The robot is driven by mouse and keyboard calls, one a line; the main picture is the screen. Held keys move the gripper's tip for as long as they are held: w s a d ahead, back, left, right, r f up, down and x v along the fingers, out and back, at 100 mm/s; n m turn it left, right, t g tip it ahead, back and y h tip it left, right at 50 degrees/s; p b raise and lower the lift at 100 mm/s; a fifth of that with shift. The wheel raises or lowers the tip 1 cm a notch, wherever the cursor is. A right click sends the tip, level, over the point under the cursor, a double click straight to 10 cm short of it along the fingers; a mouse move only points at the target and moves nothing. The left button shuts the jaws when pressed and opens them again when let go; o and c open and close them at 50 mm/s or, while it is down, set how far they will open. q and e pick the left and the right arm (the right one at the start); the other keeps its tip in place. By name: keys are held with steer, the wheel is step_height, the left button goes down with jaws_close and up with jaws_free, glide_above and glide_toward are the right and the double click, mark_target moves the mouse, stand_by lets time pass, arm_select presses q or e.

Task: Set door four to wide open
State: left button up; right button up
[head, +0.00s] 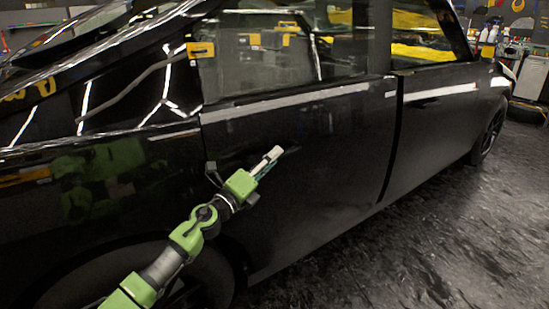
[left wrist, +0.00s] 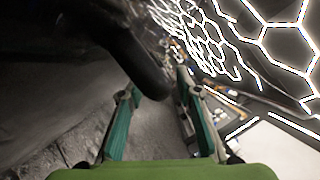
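A black car fills most of the head view. Its near side door (head: 310,135) has a window above it, and another door (head: 440,95) lies further right. I see no number on either, so I cannot tell which is door four. My left gripper (head: 270,160) is in front of the near door's rear part, its fingers pointing up and right. In the left wrist view its two teal fingers (left wrist: 155,85) stand apart, open. A dark rounded bar (left wrist: 135,60) reaches between the fingertips; I cannot tell if they touch it. My right gripper is not in view.
A wide dark gap (head: 393,140) shows between the two doors. The rear wheel (head: 195,280) is below my left arm. Grey floor (head: 400,250) lies clear at the lower right. Bottles (head: 488,45) and shelving stand at the far right.

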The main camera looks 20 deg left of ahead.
arm_select(q)
steer(key=shift+x, duration=0.85)
steer(key=shift+c, duration=0.4)
jaws_close()
steer(key=shift+d, duration=0.1)
